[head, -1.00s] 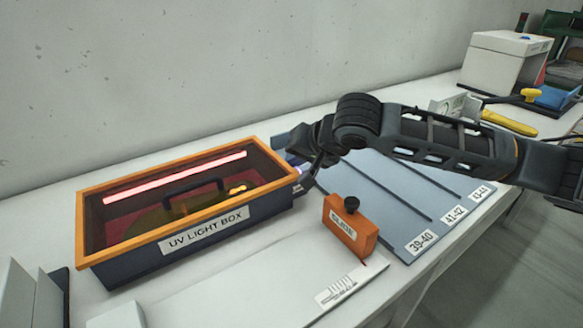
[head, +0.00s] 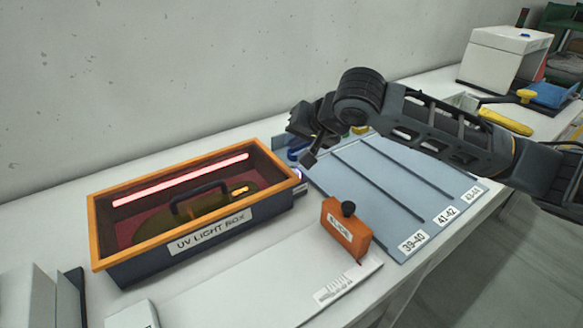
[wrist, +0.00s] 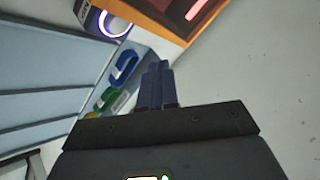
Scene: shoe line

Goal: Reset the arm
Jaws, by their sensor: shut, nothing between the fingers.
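My arm reaches in from the right in the head view.
The orange-rimmed UV light box (head: 96,232) has a lit red tube inside. An orange block (head: 346,229) with a black knob stands beside the size board (head: 400,185). Coloured hooked pieces, one blue (wrist: 124,67), lie near my fingers. A white box (head: 503,55) stands far right.

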